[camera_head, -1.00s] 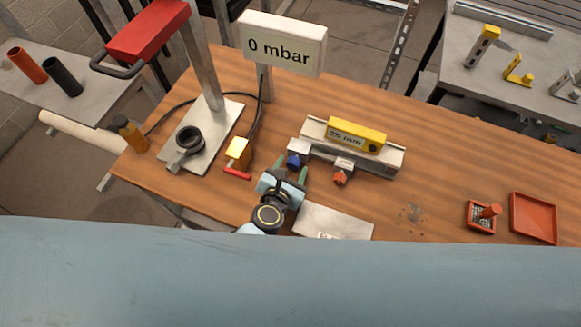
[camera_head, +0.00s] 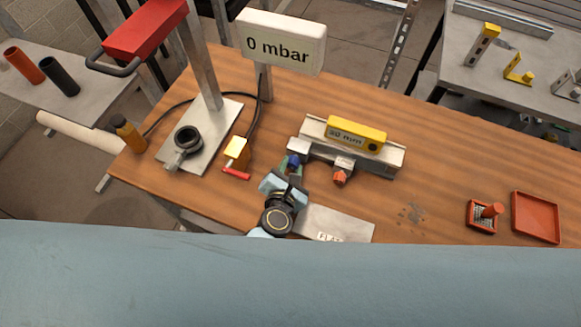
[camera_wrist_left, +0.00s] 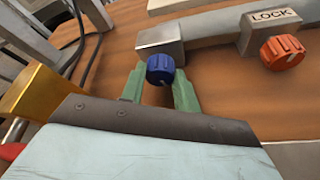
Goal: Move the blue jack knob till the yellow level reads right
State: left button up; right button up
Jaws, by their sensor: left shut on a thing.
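The blue jack knob (camera_head: 294,160) is at the left end of a grey metal bar (camera_head: 390,158) on the wooden bench. My left gripper (camera_head: 291,165) is shut on it with green fingers; in the left wrist view the knob (camera_wrist_left: 160,69) sits between the fingertips. The yellow level (camera_head: 356,134) rests on top of the bar and has a small display; its digits are too blurred to read surely. An orange knob (camera_head: 341,177) sits to the right of the blue one, under a label LOCK (camera_wrist_left: 270,16). My right gripper is not in view.
A grey plate (camera_head: 340,222) lies just right of my gripper. A yellow block with a red handle (camera_head: 236,158) and a stand with a metal base (camera_head: 205,150) are to the left. A sign (camera_head: 281,42) reads 0 mbar. Orange trays (camera_head: 536,218) lie at the right.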

pick_arm(q)
jog(key=o, duration=1)
jog(key=v, duration=1.3)
jog(key=shift+s+p, duration=0.15)
jog(key=shift+p, duration=0.25)
